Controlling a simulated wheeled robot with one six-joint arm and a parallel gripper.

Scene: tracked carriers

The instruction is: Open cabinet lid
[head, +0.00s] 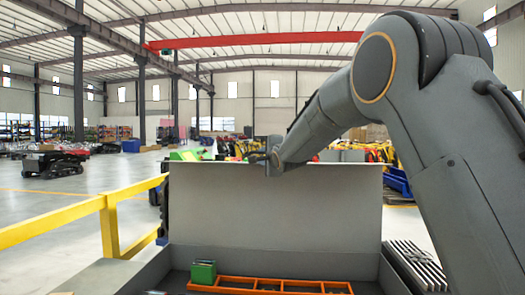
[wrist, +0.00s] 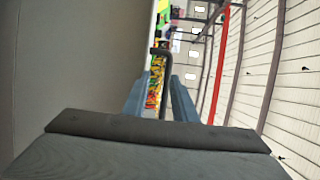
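The cabinet lid (head: 275,210) is a flat grey panel standing upright at the back of the open cabinet (head: 145,272). In the wrist view the lid (wrist: 75,65) fills the left side. A dark bent handle (wrist: 165,72) sticks out from it, between the two fingers of my gripper (wrist: 160,98). The fingers are apart, with a visible gap at least on the left of the handle. In the head view my gripper (head: 272,160) is at the lid's top edge, small and partly hidden by my arm.
Inside the cabinet are an orange rack (head: 270,286) and a green box (head: 203,272). A yellow railing (head: 108,222) stands at the left. Dark tracked carriers (head: 60,164) are farther back on open floor. My arm covers the right side.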

